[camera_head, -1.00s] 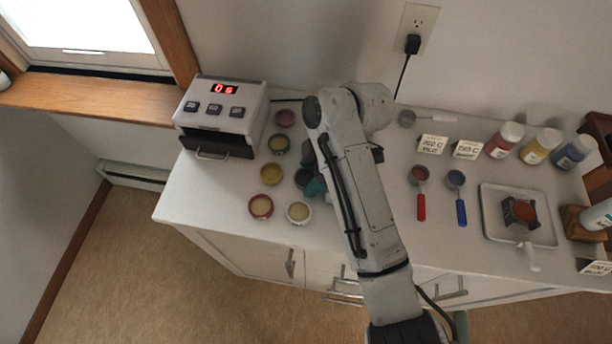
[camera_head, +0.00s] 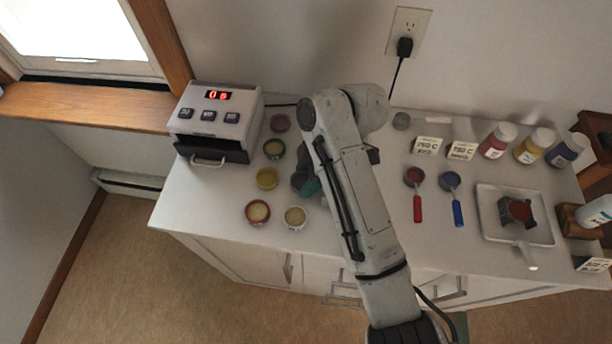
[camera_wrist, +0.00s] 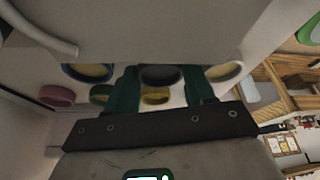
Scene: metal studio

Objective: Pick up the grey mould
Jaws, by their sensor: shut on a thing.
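The grey mould (camera_wrist: 160,75) is a small round cup between the two teal fingers of my gripper (camera_wrist: 161,86) in the wrist view. The fingers are shut on it, one at each side. In the head view the grey mould (camera_head: 299,180) shows as a small dark round shape beside a teal finger of my gripper (camera_head: 310,186). My arm hides part of the gripper there. I cannot tell whether the mould touches the counter or is just above it.
Round moulds stand close by: yellow (camera_head: 267,178), red-rimmed (camera_head: 257,212), white (camera_head: 295,217), green (camera_head: 274,148) and pink (camera_head: 280,122). A heater box (camera_head: 217,120) is at the left. Red (camera_head: 416,190) and blue (camera_head: 454,195) scoops and a white tray (camera_head: 488,225) are at the right.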

